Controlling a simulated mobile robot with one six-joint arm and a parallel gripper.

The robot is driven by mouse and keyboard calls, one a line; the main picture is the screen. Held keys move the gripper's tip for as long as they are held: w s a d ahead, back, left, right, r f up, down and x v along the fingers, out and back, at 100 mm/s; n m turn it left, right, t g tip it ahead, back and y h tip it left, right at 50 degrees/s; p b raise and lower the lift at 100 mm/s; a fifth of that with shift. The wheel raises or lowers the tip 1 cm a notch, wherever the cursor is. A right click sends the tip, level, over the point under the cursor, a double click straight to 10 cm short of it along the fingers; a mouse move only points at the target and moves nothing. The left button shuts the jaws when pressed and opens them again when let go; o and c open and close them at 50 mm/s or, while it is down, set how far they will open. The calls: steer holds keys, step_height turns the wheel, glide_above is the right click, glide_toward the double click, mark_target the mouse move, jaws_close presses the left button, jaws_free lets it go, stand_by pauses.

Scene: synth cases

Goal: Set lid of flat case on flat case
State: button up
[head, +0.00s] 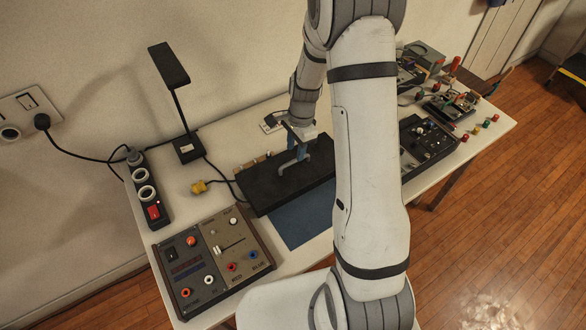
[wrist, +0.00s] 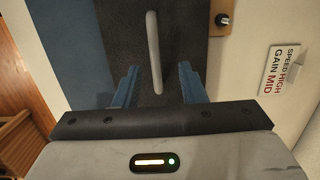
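The black lid (head: 262,190) is a flat slab with a grey bar handle (head: 287,165) on top. It lies level on the white table's middle, over the back edge of a blue mat; I cannot tell whether the flat case is under it. In the wrist view the lid (wrist: 128,35) and its handle (wrist: 154,50) fill the upper middle. My gripper (wrist: 159,72) is open, with one blue finger on each side of the handle's near end and visible gaps to both. In the head view my gripper (head: 297,158) is just above the lid; my arm hides part of the table.
A control box (head: 212,260) stands front left, beside a power strip (head: 149,190) and a black lamp (head: 175,90). A dark knobbed panel (head: 428,138) and electronics (head: 450,102) lie right of my arm. The blue mat (head: 302,220) in front is bare.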

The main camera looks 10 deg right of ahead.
mark_target(295, 161)
steer(key=shift+s+a+f+p, duration=0.1)
steer(key=shift+s+f+p, duration=0.05)
steer(key=shift+f, duration=0.7)
steer(key=shift+s+a+f+p, duration=0.1)
steer(key=shift+s+f, duration=0.1)
steer(key=shift+f, duration=0.6)
steer(key=shift+s+a+f+p, duration=0.1)
steer(key=shift+s+f+p, duration=0.05)
steer(key=shift+f, duration=0.7)
steer(key=shift+f, duration=0.1)
steer(key=shift+c, duration=0.3)
jaws_close()
